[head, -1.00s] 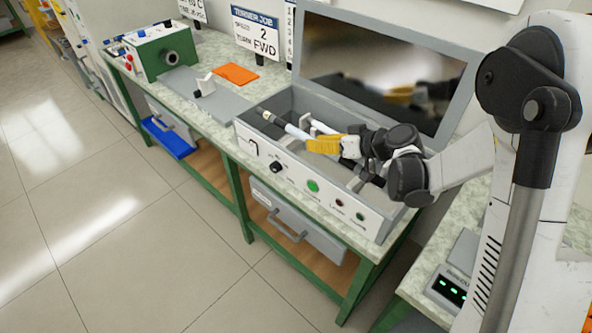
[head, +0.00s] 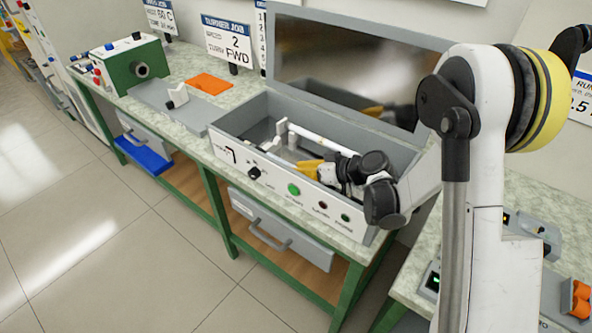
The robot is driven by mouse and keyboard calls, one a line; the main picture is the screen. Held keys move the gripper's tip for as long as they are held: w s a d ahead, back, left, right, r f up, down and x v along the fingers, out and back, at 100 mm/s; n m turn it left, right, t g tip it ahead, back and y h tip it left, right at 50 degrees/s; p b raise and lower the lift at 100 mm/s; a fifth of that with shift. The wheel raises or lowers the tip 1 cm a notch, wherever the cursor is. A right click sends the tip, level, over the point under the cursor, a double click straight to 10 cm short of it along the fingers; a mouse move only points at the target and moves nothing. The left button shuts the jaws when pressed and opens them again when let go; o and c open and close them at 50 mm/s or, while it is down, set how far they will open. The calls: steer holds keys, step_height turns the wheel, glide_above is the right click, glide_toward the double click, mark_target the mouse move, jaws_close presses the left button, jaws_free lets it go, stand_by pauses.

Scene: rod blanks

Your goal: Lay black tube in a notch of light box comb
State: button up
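The light box (head: 215,150) stands open on the bench, its grey lid raised behind it. Inside, a white post of what looks like the comb (head: 281,129) rises near the back left. A pale, white-looking rod (head: 318,142) lies slanted from beside that post toward the right. My gripper (head: 300,171), with yellow fingers, is low inside the box, in front of the rod and behind the front panel. Its fingertips point left, and their gap is too small to make out. I cannot pick out a black tube; the dark gripper body and front wall hide part of the box floor.
The raised lid (head: 345,65) and the front panel with its buttons (head: 294,189) bound the space around my gripper. Left on the bench are a grey plate (head: 190,112), an orange sheet (head: 211,83) and a green machine (head: 130,66).

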steer(key=shift+o, duration=0.8)
